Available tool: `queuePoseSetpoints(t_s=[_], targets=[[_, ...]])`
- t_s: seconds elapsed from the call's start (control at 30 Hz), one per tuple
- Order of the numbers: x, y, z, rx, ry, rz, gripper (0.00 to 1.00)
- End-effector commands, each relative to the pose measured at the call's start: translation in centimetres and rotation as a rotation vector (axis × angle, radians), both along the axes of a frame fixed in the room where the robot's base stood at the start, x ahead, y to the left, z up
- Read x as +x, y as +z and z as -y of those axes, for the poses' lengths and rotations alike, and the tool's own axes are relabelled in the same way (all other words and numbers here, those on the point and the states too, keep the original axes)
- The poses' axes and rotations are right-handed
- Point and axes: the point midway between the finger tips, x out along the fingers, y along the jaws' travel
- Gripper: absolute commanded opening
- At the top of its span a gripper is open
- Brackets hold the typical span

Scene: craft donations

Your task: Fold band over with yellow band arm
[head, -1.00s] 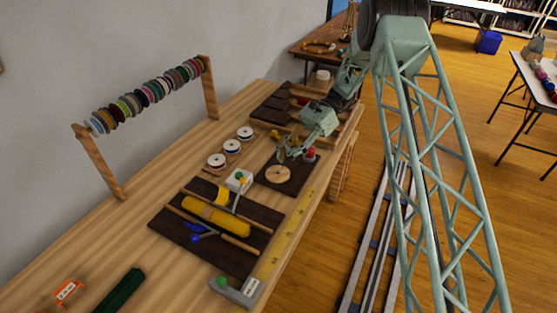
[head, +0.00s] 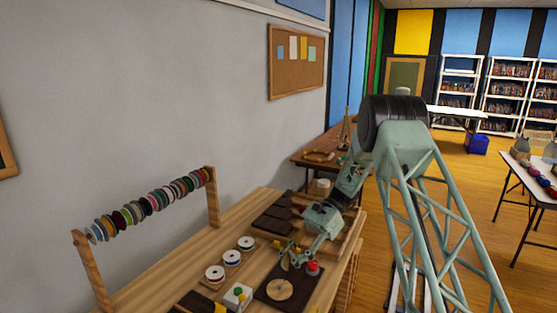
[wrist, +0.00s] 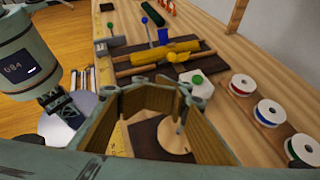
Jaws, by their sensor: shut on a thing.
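In the wrist view a yellow roll (wrist: 165,52) lies across a dark board (wrist: 128,67) with wooden rails. A curved yellow piece (wrist: 180,57) lies against the roll, and a blue-tipped lever (wrist: 163,36) stands on its far side. My gripper (head: 288,262) is over a separate dark plate with a wooden disc (head: 280,289), away from the roll. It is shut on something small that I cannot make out.
A red knob (head: 312,267) stands close beside my gripper. Three ribbon spools (head: 231,258) lie in a row to its left. A rack of many spools (head: 150,204) stands by the wall. Dark trays (head: 277,220) lie behind the gripper.

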Motion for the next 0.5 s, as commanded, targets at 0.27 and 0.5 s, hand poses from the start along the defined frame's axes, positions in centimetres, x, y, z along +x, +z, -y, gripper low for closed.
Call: queuePoseSetpoints(t_s=[0.27, 0.5], targets=[[-1.5, 4.4, 0.8, -0.027, 0.035, 0.089, 0.00], [-3.0, 7.7, 1.6, -0.050, 0.069, 0.163, 0.00]])
